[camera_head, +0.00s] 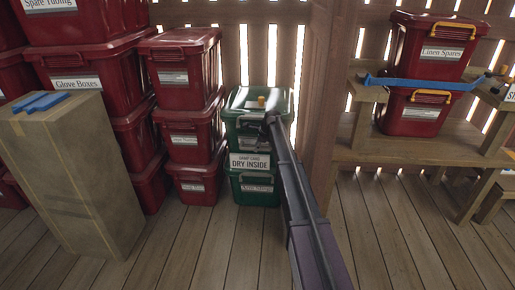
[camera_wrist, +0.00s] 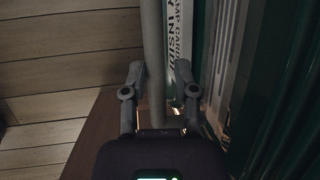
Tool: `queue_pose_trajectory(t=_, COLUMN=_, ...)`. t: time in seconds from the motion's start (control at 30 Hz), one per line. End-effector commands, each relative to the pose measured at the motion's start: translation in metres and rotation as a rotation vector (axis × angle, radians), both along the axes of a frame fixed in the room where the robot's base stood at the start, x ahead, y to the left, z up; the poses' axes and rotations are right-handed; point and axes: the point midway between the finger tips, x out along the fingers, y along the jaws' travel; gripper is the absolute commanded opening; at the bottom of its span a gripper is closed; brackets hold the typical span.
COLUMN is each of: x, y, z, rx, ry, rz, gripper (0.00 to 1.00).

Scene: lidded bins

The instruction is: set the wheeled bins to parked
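No wheels show on any bin. Two green lidded bins are stacked near the middle of the head view: an upper one (camera_head: 236,128) and a lower one (camera_head: 252,186). A white sign (camera_head: 250,161) on them reads "DRY INSIDE". My gripper (camera_head: 268,122) is at the upper green bin's front, partly hidden by my arm. In the wrist view, my gripper (camera_wrist: 158,75) has its fingers apart, one on each side of a grey bar (camera_wrist: 153,40). A gap shows between the bar and the right finger. The white sign (camera_wrist: 182,40) and green bin wall (camera_wrist: 285,100) are to the right.
Red lidded bins (camera_head: 183,98) stand stacked at left, behind a tall cardboard box (camera_head: 75,165) with a blue item (camera_head: 40,102) on top. The front plank floor (camera_head: 380,225) is clear.

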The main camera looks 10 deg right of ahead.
Motion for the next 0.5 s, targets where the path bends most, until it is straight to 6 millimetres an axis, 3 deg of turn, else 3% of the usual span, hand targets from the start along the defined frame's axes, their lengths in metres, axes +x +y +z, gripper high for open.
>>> queue_pose_trajectory(t=0.07, x=0.0026, y=-0.0009, z=0.0002, rx=0.0, ry=-0.002, rz=-0.001, gripper=0.6)
queue_pose_trajectory(t=0.5, x=-0.0022, y=0.0009, z=-0.0001, rx=0.0, ry=0.002, rz=0.001, gripper=0.6)
